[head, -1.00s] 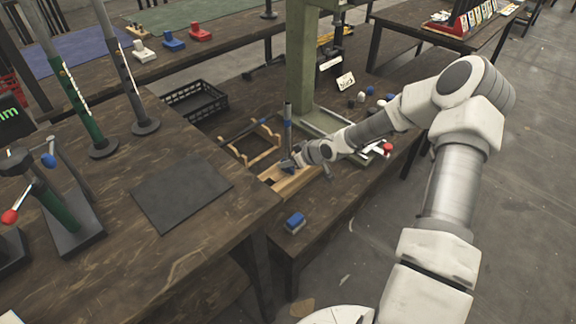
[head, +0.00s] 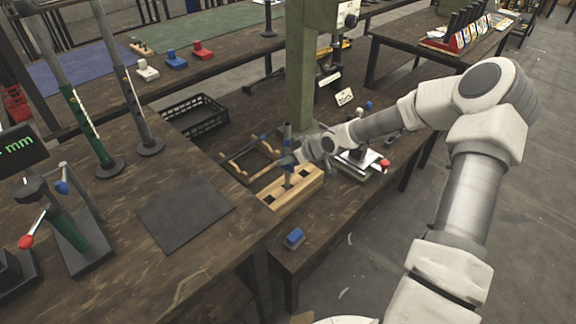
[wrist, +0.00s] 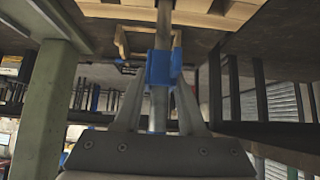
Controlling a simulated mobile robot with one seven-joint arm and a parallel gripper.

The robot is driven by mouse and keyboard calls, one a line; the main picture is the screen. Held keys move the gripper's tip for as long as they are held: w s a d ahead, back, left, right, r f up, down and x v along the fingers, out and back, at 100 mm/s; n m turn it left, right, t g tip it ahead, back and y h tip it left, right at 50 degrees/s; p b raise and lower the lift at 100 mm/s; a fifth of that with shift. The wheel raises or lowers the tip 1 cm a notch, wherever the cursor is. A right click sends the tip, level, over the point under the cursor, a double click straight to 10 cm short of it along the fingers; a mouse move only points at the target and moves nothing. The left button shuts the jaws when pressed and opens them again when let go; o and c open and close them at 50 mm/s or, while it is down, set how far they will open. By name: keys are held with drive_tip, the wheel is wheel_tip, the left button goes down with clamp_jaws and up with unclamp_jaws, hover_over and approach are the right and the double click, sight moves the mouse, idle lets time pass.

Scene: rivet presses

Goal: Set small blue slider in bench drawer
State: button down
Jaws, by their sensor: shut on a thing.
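My gripper (wrist: 157,105) is shut on an upright grey rod (wrist: 163,25) with a blue collar (wrist: 159,68), between the two fingers in the wrist view. In the head view my gripper (head: 291,160) and the rod (head: 287,138) are over a pale wooden drawer or block (head: 308,187) with dark square openings, at the bench's near edge. A small blue-and-grey block (head: 294,238) lies apart on the bench, nearer the front.
A green press column (head: 301,80) stands behind my gripper. A wooden frame (head: 250,160) and black crate (head: 196,116) are to the left. A metal platform with a red knob (head: 384,163) is to the right.

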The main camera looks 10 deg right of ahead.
wheel_tip(320, 180, up, 19)
drive_tip(key=p, duration=0.6)
drive_tip(key=shift+r+p, duration=0.15)
drive_tip(key=shift+p, duration=0.2)
drive_tip(key=shift+s+r, duration=0.2)
drive_tip(key=shift+r, duration=0.1)
drive_tip(key=s+r+m+t+h, duration=0.1)
drive_tip(key=s+r+m+h, duration=0.2)
drive_tip(key=s, duration=0.7)
wheel_tip(320, 180, up, 13)
drive_tip(key=p, duration=1.3)
drive_tip(key=shift+a+r+y, duration=0.15)
drive_tip(key=shift+r+y, duration=0.05)
drive_tip(key=shift+y, duration=0.1)
drive_tip(key=shift+s+f, duration=0.1)
wheel_tip(320, 180, down, 8)
drive_tip(key=s+m+h, duration=0.2)
drive_tip(key=m, duration=0.1)
drive_tip(key=shift+f+m+t+h, duration=0.25)
drive_tip(key=shift+m+t+h, duration=0.05)
drive_tip(key=shift+m, duration=0.1)
